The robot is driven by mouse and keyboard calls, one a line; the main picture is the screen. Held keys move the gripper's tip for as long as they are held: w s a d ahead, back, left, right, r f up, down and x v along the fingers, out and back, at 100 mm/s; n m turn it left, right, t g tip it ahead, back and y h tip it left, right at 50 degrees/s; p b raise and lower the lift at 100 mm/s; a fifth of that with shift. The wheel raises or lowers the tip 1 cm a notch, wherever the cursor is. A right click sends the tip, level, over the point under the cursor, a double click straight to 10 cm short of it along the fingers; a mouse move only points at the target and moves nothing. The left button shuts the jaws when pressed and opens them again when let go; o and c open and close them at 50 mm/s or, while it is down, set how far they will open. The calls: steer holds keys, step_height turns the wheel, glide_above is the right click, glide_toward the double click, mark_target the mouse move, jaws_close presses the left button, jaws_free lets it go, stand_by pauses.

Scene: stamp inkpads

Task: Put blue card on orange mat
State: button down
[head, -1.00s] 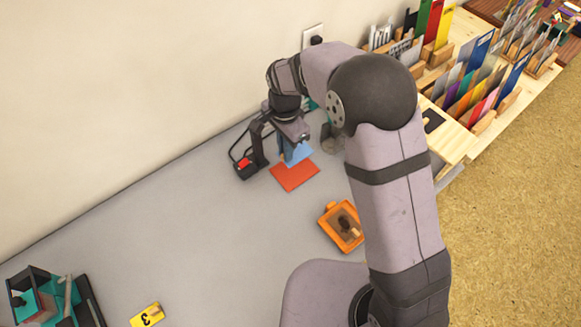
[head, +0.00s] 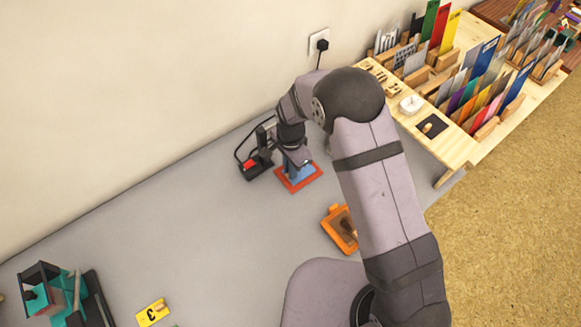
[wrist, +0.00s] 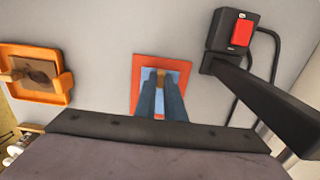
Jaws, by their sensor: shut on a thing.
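The orange mat is a red-orange square lying flat on the grey table in the head view (head: 307,183), and it also shows in the wrist view (wrist: 162,59). The blue card (head: 303,174) is smaller and lies within the mat's outline, with an orange border around it in the wrist view (wrist: 145,74). My gripper (head: 296,165) points down over the card.
A black device with a red button (head: 250,164) stands close beside the mat. An orange tray with a brown pad (head: 340,228) sits nearer my base. A yellow number tag (head: 152,313) and a teal-and-black rack (head: 62,295) are at the lower left. Card racks (head: 480,90) stand at the right.

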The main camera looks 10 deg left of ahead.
steer(key=shift+f, duration=0.15)
steer(key=c, duration=1.8)
jaws_free()
steer(key=shift+c, duration=0.2)
step_height(320, 180, up, 12)
steer(key=b, duration=0.3)
steer(key=shift+r, duration=0.2)
